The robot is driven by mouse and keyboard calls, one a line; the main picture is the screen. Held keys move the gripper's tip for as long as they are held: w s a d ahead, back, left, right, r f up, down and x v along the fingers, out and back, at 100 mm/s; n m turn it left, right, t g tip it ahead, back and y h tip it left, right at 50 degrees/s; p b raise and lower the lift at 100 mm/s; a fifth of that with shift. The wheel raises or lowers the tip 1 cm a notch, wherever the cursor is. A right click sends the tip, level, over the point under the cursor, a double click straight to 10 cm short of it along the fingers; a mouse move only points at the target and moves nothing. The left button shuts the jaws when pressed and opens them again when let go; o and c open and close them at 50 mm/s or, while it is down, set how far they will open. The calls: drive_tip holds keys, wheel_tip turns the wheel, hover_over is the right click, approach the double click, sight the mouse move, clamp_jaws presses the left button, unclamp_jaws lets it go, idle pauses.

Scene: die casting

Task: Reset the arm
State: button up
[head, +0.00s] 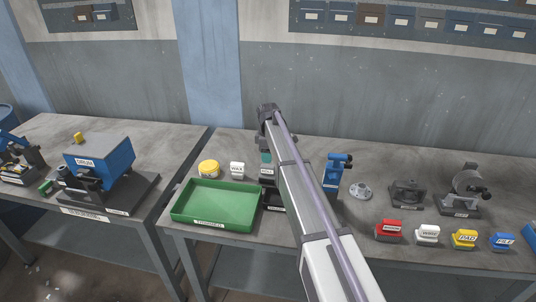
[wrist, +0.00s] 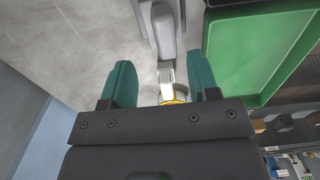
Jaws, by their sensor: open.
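My arm reaches from the lower right of the head view over the workbench (head: 225,140). My gripper (head: 266,160) is mostly hidden behind the arm there; a teal part shows above a dark labelled holder (head: 273,200). In the wrist view my gripper (wrist: 160,70) has two dark green fingers spread apart. A small white part and a yellow rim (wrist: 176,97) show beyond the gap, partly hidden by the gripper body. I cannot tell whether anything touches the fingers.
A green tray (head: 178,214) is left of the arm, with a yellow round tin (head: 209,168) and a white block (head: 237,169) behind it. Right are a blue device (head: 333,172), dark fixtures (head: 406,193) and several coloured labelled blocks (head: 389,231). A second bench holds a blue machine (head: 105,157).

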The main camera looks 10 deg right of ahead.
wheel_tip(320, 180, up, 5)
drive_tip(key=p, duration=0.3)
drive_tip(key=s+m, duration=1.3)
drive_tip(key=s, duration=2.6)
drive_tip(key=shift+s+f+m, duration=0.2)
drive_tip(key=shift+s+m, duration=0.2)
